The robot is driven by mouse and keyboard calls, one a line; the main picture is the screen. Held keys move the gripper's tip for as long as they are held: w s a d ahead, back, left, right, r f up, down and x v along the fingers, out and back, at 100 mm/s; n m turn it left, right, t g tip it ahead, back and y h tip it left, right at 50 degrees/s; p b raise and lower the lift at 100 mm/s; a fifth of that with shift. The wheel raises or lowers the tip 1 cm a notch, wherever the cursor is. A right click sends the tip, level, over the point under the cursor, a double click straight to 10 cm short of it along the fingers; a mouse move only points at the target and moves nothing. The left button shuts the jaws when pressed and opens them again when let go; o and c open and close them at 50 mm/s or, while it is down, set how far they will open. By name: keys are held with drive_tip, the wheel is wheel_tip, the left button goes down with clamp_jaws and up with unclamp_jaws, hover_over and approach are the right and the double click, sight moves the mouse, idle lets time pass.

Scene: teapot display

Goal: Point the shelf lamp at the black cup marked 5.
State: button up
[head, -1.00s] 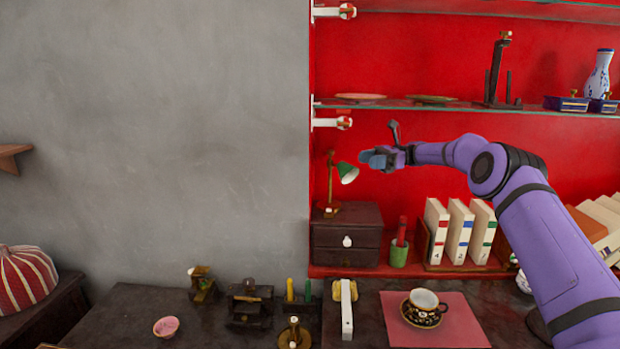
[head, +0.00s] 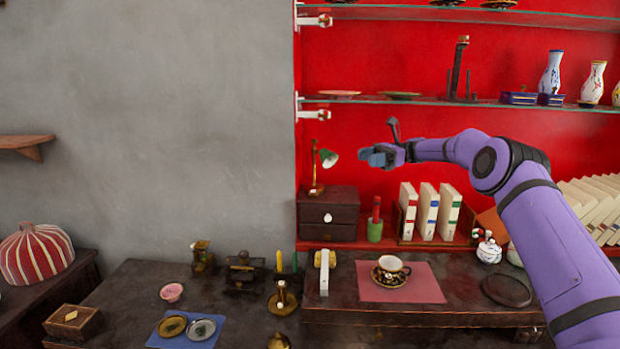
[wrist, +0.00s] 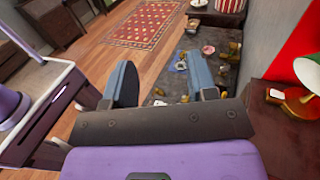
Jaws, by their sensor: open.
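The shelf lamp has a brass stand and a small green shade (head: 329,158), and it stands on a dark drawer box. In the head view its shade tilts down to the right. In the wrist view the green shade (wrist: 309,68) and brass base (wrist: 302,104) show at the right edge. My gripper (head: 374,157) is in the air just right of the lamp in the head view, apart from it in the picture. In the wrist view my gripper (wrist: 163,86) is open and empty. A black and gold cup with a white inside (head: 391,268) sits on the pink mat; I cannot read a 5.
The drawer box (head: 328,207) stands left of a green pot (head: 375,229) and several books (head: 428,211). A glass shelf (head: 430,101) with plates and vases runs above. Small brass and dark objects crowd the table's left half. A grey wall is at the left.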

drive_tip(key=s+r+n+t+h, duration=0.25)
drive_tip(key=s+r, duration=0.25)
drive_tip(key=s, duration=0.3)
drive_tip(key=s+a+r+n+t+h, duration=0.1)
drive_tip(key=s+r+h, duration=0.25)
drive_tip(key=s, duration=0.35)
drive_tip(key=s+r+n+t+h, duration=0.2)
drive_tip(key=s+r+h, duration=0.1)
drive_tip(key=s+r, duration=0.4)
drive_tip(key=s+d+f+n+t+h, duration=0.2)
drive_tip(key=s+d+f, duration=0.1)
drive_tip(key=s, duration=0.8)
drive_tip(key=s+d+f+n+t+h, duration=0.2)
drive_tip(key=s+d, duration=0.4)
drive_tip(key=s, duration=0.6)
drive_tip(key=s+d+f+n+t+h, duration=0.2)
drive_tip(key=s+d+f+n+h, duration=0.1)
drive_tip(key=s, duration=0.9)
drive_tip(key=shift+s+d+f+n, duration=0.2)
drive_tip(key=shift+d+f+n, duration=0.35)
drive_tip(key=shift+d, duration=0.2)
